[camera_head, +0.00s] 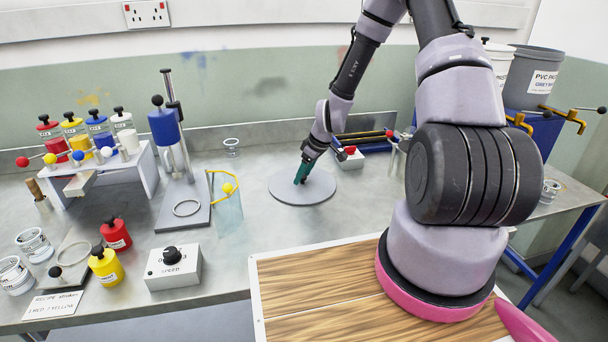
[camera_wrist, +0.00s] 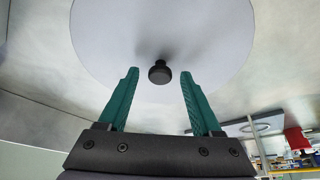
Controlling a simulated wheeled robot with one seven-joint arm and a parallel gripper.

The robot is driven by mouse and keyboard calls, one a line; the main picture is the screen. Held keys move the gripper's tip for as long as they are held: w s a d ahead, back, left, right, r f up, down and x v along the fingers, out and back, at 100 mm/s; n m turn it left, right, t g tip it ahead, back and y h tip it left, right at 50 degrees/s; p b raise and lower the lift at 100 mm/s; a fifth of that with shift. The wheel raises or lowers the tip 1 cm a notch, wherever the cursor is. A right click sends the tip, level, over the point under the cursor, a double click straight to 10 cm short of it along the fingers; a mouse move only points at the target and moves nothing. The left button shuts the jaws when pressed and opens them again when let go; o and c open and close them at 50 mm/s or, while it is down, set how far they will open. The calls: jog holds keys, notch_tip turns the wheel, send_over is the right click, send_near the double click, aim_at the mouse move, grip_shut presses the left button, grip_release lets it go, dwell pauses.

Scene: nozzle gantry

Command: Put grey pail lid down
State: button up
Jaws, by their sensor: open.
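The grey pail lid (camera_head: 288,190) lies flat on the metal bench, a round disc right of the glass beaker. In the wrist view the lid (camera_wrist: 110,45) fills the upper middle, with a black knob (camera_wrist: 159,72) at its centre. My gripper (camera_head: 303,176) is over the lid, reaching down from the right. In the head view the fingers hide the knob.
A stand with a blue cylinder (camera_head: 165,128) is farther left. A grey box with a red knob (camera_head: 348,160) is behind right. A grey pail (camera_head: 533,75) stands at the back right.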

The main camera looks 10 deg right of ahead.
jog(key=s+d+r+m+h, duration=0.1)
jog(key=s+d+r+m, duration=0.15)
jog(key=r, duration=0.95)
jog(key=s+d+r+m, duration=0.15)
jog(key=s+r, duration=0.25)
jog(key=r, duration=0.7)
jog(key=s+d+r+m+t, duration=0.1)
jog(key=s+r+m+t, duration=0.3)
jog(key=s+r+m, duration=0.5)
jog(key=s+a+v, duration=0.1)
jog(key=a+v, duration=0.1)
jog(key=v, duration=1.2)
jog(key=shift+s, duration=0.55)
jog(key=shift+f, duration=0.1)
